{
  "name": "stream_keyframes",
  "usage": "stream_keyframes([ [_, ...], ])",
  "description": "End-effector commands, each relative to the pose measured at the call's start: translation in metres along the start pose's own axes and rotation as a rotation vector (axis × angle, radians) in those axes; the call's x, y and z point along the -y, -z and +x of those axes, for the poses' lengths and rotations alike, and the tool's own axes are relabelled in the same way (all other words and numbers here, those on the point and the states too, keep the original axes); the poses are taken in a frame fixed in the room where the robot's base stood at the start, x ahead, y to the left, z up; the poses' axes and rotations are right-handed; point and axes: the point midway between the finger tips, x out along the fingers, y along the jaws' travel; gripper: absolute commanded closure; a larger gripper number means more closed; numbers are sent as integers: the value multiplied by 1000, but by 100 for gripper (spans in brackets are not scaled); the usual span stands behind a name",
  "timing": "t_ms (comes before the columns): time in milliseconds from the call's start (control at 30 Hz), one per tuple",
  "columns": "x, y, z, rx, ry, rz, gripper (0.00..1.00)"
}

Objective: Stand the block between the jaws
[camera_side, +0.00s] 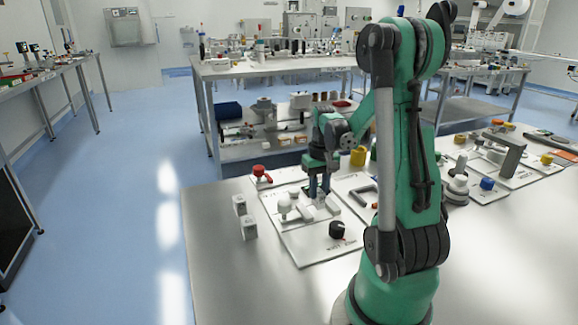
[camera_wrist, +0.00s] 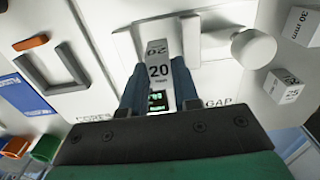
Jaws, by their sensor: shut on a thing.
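My gripper (camera_wrist: 158,82) is shut on a white block marked 20 mm (camera_wrist: 159,58), with one blue finger on each side of it. In the side view my gripper (camera_side: 318,192) points down over the white board (camera_side: 300,245). The white jaws (camera_side: 319,212) are under and beside the fingertips there. In the wrist view the block overlaps a white jaw fixture (camera_wrist: 213,40) with a round white knob (camera_wrist: 253,47). I cannot tell whether the block touches the jaws or the board.
Two other white blocks, marked 30 mm (camera_wrist: 303,26) and 25 (camera_wrist: 284,88), stand left of the board in the side view. The table's front left (camera_side: 225,270) is clear.

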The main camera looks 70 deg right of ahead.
Motion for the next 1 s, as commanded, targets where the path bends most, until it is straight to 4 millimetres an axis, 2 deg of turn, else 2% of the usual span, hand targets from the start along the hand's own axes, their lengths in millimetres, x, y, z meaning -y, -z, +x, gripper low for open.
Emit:
stream_keyframes([
  [133,0,0,15,0,0,0,100],
  [533,0,0,20,0,0,0,100],
  [567,0,0,20,0,0,0,69],
  [600,0,0,19,0,0,0,57],
  [667,0,0,19,0,0,0,43],
  [1000,0,0,18,0,0,0,43],
])
